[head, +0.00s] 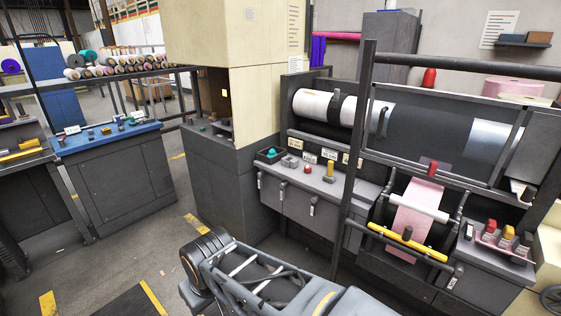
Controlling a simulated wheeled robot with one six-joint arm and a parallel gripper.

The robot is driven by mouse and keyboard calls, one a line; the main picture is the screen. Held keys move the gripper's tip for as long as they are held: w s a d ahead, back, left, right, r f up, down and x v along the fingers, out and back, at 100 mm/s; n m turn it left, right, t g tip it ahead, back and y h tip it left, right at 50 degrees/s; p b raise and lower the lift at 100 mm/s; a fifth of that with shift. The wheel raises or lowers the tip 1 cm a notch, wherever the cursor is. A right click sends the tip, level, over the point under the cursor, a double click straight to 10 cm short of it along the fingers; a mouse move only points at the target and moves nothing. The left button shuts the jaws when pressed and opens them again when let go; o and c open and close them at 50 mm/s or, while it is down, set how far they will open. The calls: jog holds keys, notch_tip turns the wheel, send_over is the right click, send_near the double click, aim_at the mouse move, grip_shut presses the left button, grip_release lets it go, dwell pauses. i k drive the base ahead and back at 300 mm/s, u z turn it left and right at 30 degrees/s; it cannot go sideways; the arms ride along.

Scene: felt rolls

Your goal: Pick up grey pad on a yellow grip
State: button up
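I cannot pick out the grey pad on a yellow grip with certainty. A dark brownish-grey knob (407,233) stands at the yellow bar (418,246) in front of the pink sheet. Both are small, and their details are unclear. My arm crosses the bottom middle of the head view. My gripper is not in view.
The right-hand cabinet also bears a pink rack (503,243) with red and yellow pieces. A dark upright post (357,150) stands before the roller machine. Floor at left is open.

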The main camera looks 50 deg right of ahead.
aim_at(328, 176)
jog(key=z, duration=0.2)
jog(key=i, duration=1.6)
jog(key=z, duration=1.55)
jog(key=i, duration=1.05)
jog(key=z, duration=1.3)
jog(key=i, duration=0.3)
jog(key=z, duration=0.05)
